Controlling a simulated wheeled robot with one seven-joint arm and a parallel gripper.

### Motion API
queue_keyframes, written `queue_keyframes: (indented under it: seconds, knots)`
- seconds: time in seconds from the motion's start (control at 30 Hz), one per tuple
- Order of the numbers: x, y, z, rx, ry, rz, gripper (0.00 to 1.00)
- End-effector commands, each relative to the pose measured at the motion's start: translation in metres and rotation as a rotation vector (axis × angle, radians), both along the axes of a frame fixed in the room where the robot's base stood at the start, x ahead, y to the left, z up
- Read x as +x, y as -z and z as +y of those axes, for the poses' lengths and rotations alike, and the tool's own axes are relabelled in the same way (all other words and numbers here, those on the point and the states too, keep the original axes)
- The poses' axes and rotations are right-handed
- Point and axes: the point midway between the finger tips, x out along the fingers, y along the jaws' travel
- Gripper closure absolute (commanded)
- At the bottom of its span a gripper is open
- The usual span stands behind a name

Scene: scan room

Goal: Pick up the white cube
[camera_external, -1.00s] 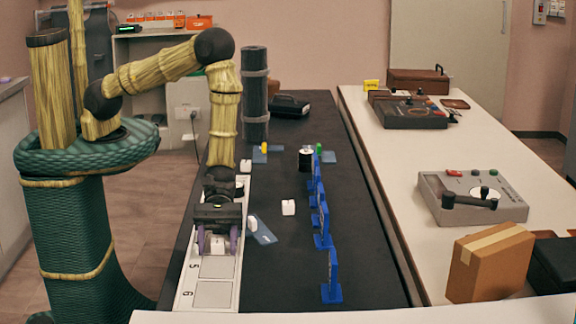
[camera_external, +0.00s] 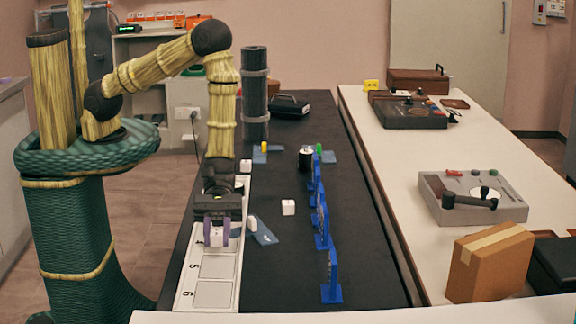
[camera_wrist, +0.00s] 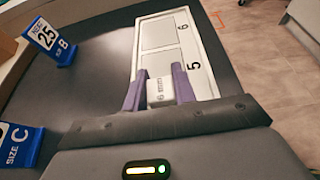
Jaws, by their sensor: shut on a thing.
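My gripper (camera_external: 217,234) has purple fingers and is over the white numbered strip (camera_external: 215,267), near panel 5. It is shut on a small white cube (camera_wrist: 160,90), which shows between the fingers in the wrist view with small dark marks on its face. In the external view the cube is mostly hidden by the fingers. Whether it is clear of the strip is hard to tell. Another white cube (camera_external: 288,207) sits on the black table to the right. A further white cube (camera_external: 246,166) lies behind the gripper, near the strip's far end.
A white piece with a blue card (camera_external: 264,234) lies just right of the gripper. Blue sign stands (camera_external: 322,228) run in a row along the black table. A dark cylinder (camera_external: 305,159) stands farther back. The near part of the black table (camera_external: 285,275) is clear.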

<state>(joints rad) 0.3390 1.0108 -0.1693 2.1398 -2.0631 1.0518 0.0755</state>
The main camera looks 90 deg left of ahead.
Motion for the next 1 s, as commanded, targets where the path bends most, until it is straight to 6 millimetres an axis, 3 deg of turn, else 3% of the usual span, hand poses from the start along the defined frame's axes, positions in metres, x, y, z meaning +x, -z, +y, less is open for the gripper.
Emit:
queue_keyframes:
  seconds: [0.3, 0.43, 1.0]
  knots:
    - [0.0, -0.056, 0.0, -0.002, 0.0, -0.005, 0.95]
    - [0.0, -0.072, 0.0, -0.001, 0.0, -0.003, 0.95]
    - [0.0, -0.079, 0.0, 0.0, 0.0, 0.0, 0.95]
